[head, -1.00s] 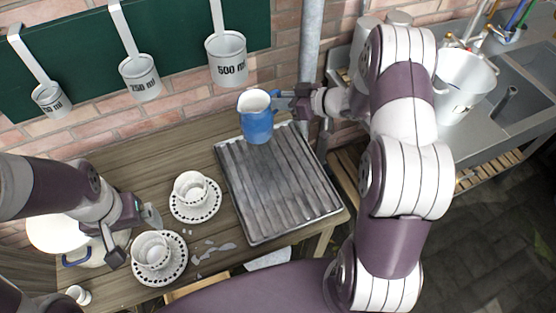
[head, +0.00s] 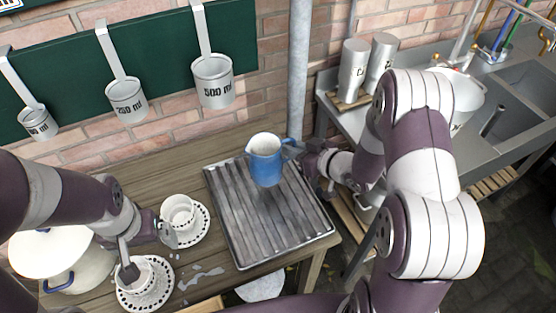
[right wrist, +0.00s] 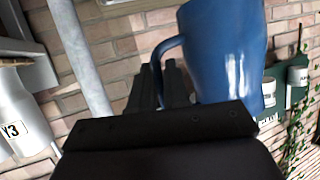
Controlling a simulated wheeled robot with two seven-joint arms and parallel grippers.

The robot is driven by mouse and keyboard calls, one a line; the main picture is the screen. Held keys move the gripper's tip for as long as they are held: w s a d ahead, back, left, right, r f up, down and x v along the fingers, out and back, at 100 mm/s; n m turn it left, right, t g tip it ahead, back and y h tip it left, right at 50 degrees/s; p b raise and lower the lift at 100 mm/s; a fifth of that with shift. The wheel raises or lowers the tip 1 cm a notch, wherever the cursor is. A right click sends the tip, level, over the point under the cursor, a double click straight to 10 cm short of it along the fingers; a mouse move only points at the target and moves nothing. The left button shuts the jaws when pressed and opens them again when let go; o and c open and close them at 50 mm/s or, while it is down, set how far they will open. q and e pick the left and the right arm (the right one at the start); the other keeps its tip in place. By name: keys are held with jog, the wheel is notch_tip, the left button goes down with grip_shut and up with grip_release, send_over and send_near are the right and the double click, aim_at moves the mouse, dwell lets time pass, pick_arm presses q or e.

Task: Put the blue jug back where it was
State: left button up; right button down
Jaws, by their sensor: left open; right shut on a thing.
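The blue jug (head: 266,164), with a white inside, is upright over the back part of the ridged metal tray (head: 250,225). My right gripper (head: 297,150) is shut on its handle from the right; the right wrist view shows the jug (right wrist: 225,50) and the fingers (right wrist: 165,88) at the handle. A dark patch on the tray below suggests the jug is above it, but I cannot tell the gap. My left gripper (head: 148,250) is open, over the cup (head: 135,277) and saucer at the table's front left.
A second cup (head: 180,212) stands on a saucer behind my left gripper. A white pot (head: 65,258) is at the left. Measuring cups (head: 213,82) hang on the green board. Two metal canisters (head: 353,70) stand by the sink. Spilled patches (head: 202,277) lie near the saucers.

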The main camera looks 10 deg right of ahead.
jog(key=shift+w+a+f, duration=0.5)
jog(key=shift+w+f, duration=0.1)
jog(key=shift+f, duration=0.5)
jog(key=shift+w+a+f, duration=0.45)
jog(key=shift+w+f, duration=0.15)
jog(key=shift+f, duration=0.55)
jog(key=shift+w+a+f, duration=0.5)
jog(key=shift+w+f, duration=0.1)
jog(key=shift+f, duration=0.5)
jog(key=shift+f, duration=0.1)
jog(key=c, duration=1.1)
grip_release()
jog(key=shift+f, duration=0.1)
